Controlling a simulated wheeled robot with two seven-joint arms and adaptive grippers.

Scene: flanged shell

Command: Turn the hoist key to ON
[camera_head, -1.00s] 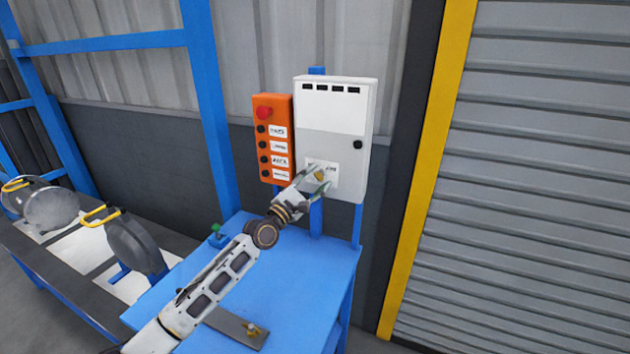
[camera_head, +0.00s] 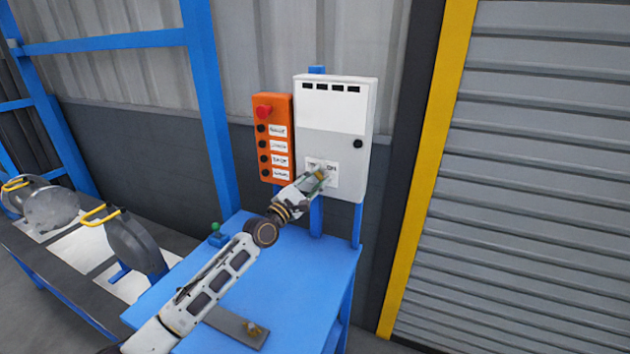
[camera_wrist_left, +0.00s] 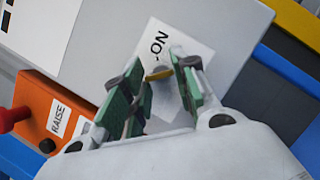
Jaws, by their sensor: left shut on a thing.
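The hoist key is a small brass-coloured key (camera_wrist_left: 158,74) on the white label plate (camera_head: 331,181) low on the white control box. "ON" (camera_wrist_left: 158,44) is printed on the plate beside it in the left wrist view. My left gripper (camera_head: 321,174) reaches the key from the front and is shut on it, with green finger pads (camera_wrist_left: 158,82) on either side. The fingers hide part of the key and plate, so the key's exact angle is hard to tell. My right gripper is not in view.
An orange button box (camera_head: 272,138) with a red knob is left of the white control box (camera_head: 333,115). Below is a blue table (camera_head: 310,275) with a grey plate (camera_head: 232,326). Grey round parts with yellow handles (camera_head: 100,214) stand at left. A shutter (camera_head: 530,180) is at right.

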